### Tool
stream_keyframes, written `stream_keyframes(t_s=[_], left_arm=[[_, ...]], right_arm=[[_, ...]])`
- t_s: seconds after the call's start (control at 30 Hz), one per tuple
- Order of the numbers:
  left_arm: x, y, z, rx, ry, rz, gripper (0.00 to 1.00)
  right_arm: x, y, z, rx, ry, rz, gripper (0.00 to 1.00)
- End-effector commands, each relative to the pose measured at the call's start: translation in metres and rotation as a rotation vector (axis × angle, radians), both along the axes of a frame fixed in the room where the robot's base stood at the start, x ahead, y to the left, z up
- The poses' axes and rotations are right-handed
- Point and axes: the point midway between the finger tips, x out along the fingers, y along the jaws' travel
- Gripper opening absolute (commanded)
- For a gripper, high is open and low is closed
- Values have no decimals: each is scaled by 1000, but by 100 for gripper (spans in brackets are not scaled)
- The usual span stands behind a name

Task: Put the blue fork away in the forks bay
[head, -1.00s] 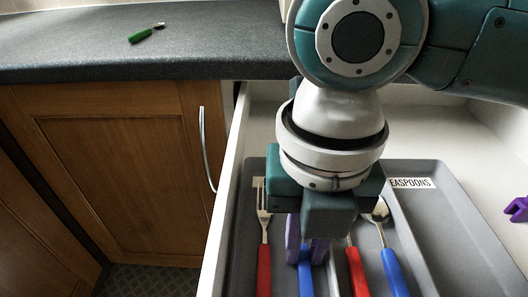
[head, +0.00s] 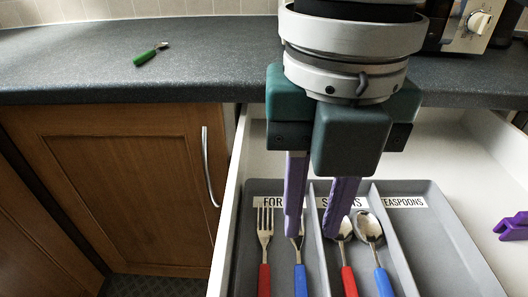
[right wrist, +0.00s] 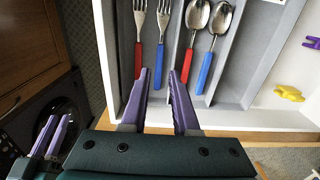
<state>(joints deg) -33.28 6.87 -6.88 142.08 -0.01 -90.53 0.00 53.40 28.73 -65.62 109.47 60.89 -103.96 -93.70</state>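The blue fork (right wrist: 161,50) lies in the forks bay (head: 247,255) of the grey tray, beside a red fork (head: 264,240). Its blue handle (head: 300,281) shows in the head view, while a finger partly hides its metal head. My right gripper (head: 312,236) is above the tray, its purple fingers apart with nothing between them; the right wrist view also shows it open (right wrist: 159,74). The forks label is partly hidden by a finger. My left gripper (right wrist: 52,138) shows at the lower left of the right wrist view, its fingers apart and empty.
A red spoon (head: 347,262) and a blue spoon (head: 377,255) lie in the spoons bay. The teaspoons bay (head: 435,255) looks empty. A purple item (head: 513,227) and a yellow item (right wrist: 290,92) lie right of the tray. A green-handled utensil (head: 147,56) lies on the worktop.

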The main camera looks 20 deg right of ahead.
Motion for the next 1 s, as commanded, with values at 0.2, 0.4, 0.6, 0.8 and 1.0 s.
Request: stream_keyframes(t_s=[0.2,0.4,0.6,0.8,1.0], left_arm=[[0,0,8,0,0,0,28],[0,0,8,0,-1,0,28],[0,0,8,0,-1,0,28],[0,0,8,0,-1,0,28],[0,0,8,0,-1,0,28]], right_arm=[[0,0,26,0,0,1,29],[0,0,28,0,1,0,29],[0,0,27,0,1,0,29],[0,0,27,0,1,0,29],[0,0,27,0,1,0,29]])
